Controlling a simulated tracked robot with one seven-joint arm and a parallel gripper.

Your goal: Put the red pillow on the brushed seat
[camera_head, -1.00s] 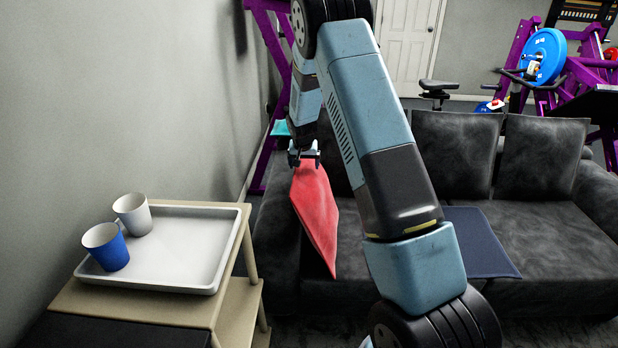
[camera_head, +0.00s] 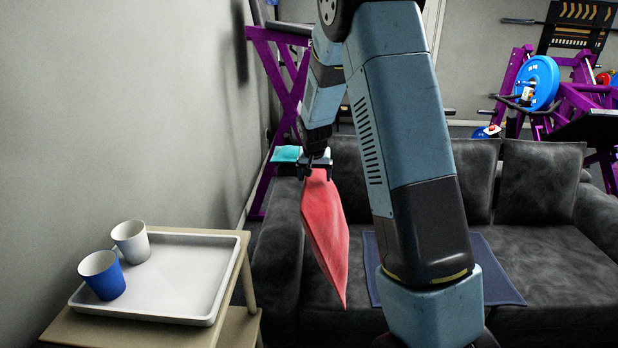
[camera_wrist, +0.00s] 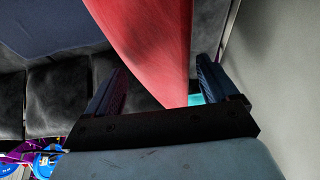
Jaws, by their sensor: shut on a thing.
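The red pillow (camera_head: 326,235) hangs by one corner from my gripper (camera_head: 316,168) in the head view, tilted, with its lower tip pointing down. It hangs in front of the left part of the dark grey sofa, whose brushed-looking seat (camera_head: 565,265) shows bare on the right. In the wrist view the pillow (camera_wrist: 150,35) runs between the two fingers of my gripper (camera_wrist: 160,75). My gripper is shut on it. My arm hides part of the sofa's middle. I cannot tell whether the pillow's tip touches the seat.
A navy cloth (camera_head: 497,275) lies on the sofa's middle. A folded teal thing (camera_head: 286,154) is behind the left armrest. A wooden stand (camera_head: 190,335) at left front bears a white tray (camera_head: 195,290) with a white mug (camera_head: 130,242) and a blue mug (camera_head: 103,275). Purple gym racks (camera_head: 575,100) stand behind.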

